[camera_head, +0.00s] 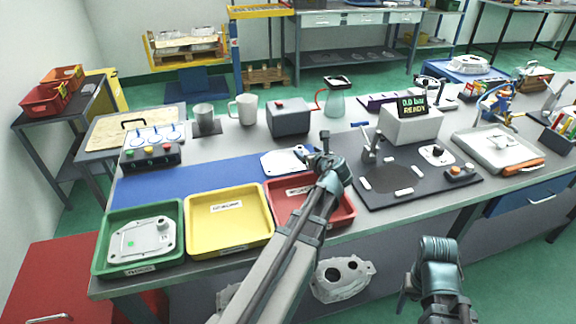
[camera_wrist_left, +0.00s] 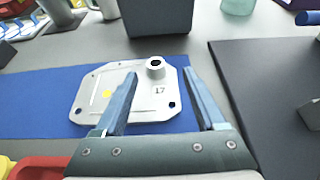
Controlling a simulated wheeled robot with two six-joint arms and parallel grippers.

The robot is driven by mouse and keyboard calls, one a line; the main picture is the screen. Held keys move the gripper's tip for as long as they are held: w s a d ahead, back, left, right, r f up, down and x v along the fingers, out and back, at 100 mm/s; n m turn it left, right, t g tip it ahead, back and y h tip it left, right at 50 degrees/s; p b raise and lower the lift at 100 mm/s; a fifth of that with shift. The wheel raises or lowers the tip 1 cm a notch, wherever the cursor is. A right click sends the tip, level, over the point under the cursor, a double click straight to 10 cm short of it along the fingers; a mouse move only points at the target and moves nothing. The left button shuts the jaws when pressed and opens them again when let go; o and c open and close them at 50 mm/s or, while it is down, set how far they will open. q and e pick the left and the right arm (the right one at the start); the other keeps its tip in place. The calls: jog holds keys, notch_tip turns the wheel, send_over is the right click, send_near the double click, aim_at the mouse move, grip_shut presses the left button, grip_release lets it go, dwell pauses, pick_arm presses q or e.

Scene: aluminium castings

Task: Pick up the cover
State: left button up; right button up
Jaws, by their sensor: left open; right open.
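A flat silver cover (camera_head: 283,161) lies on the far right end of the blue mat. In the left wrist view the cover (camera_wrist_left: 95,92) shows a round raised boss, the number 17 and a yellow dot. My left gripper (camera_head: 318,157) is open at the right side of the cover. In the wrist view its fingers (camera_wrist_left: 160,72) spread with the boss between their tips in the picture; the left finger overlaps the plate, and contact cannot be told. A similar cover with a green mark (camera_head: 140,243) lies in the green tray (camera_head: 98,262). My right gripper (camera_head: 437,262) is low at right, away from the bench top.
A yellow tray (camera_head: 228,222) and a red tray (camera_head: 343,214) stand along the front edge. A grey box (camera_head: 290,118) and a white mug (camera_head: 245,108) stand behind the mat. A dark fixture board (camera_head: 420,188) lies to the right. The mat's left part is clear.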

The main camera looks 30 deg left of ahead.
aim_at(301, 149)
pick_arm(q)
jog(key=shift+w+a+f, duration=0.1)
jog(key=shift+w+a, duration=0.15)
jog(key=shift+a, duration=0.05)
jog(key=shift+a+f, duration=0.1)
jog(key=shift+w+a+f+b, duration=0.15)
jog(key=shift+a+f+b, duration=0.05)
jog(key=shift+b, duration=0.15)
jog(key=b+x, duration=0.1)
jog(key=x, duration=0.3)
jog(key=shift+a+f+b, duration=0.2)
jog(key=shift+a+b, duration=0.1)
jog(key=shift+b, duration=0.1)
jog(key=shift+c, duration=0.3)
grip_shut()
